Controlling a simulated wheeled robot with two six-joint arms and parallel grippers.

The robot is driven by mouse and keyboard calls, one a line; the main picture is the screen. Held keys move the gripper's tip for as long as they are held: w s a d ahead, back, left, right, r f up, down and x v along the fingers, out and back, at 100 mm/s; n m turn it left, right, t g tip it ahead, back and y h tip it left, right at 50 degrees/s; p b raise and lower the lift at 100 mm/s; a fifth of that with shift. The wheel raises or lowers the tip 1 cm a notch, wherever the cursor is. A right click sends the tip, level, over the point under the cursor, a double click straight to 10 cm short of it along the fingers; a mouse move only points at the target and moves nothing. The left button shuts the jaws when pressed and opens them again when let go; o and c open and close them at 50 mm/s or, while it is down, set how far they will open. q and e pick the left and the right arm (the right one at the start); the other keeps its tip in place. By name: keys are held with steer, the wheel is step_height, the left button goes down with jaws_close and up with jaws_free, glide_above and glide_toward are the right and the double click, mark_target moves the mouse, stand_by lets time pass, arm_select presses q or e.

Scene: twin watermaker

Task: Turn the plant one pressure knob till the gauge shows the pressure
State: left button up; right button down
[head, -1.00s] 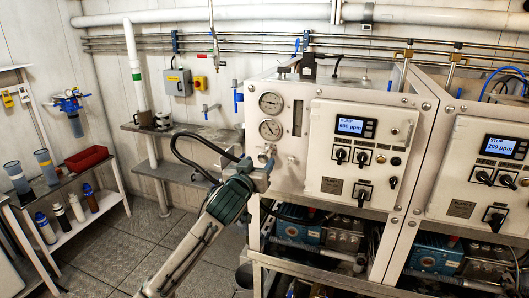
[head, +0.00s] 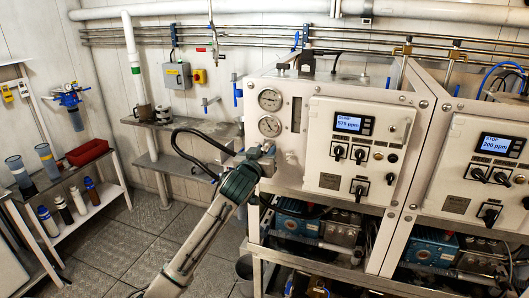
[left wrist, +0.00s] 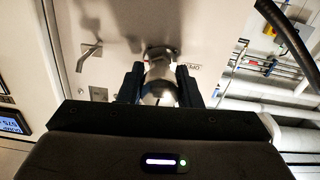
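Plant one's white panel shows two round gauges, the upper gauge (head: 269,99) and the lower gauge (head: 269,126); their needles are too small to read exactly. Its display (head: 353,123) reads about 575 ppm. My left gripper (head: 264,154) is at the panel just below the lower gauge and hides the knob in the head view. In the left wrist view, the rounded metallic pressure knob (left wrist: 159,84) sits between the two dark fingers of my left gripper (left wrist: 160,88), which look closed on its sides. My right gripper is not in view.
The second plant's panel (head: 483,160) is at the right, its display reading 200 ppm. A control box with dark switches (head: 357,153) is right of the gauges. A shelf with bottles (head: 78,200) stands at the left. The floor (head: 135,245) between is clear.

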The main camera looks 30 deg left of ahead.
arm_select(q)
steer(key=shift+m, duration=0.4)
steer(key=shift+m+p, duration=0.75)
steer(key=shift+m, duration=0.15)
steer(key=shift+m+p, duration=0.75)
steer(key=shift+m, duration=0.95)
steer(key=o, duration=1)
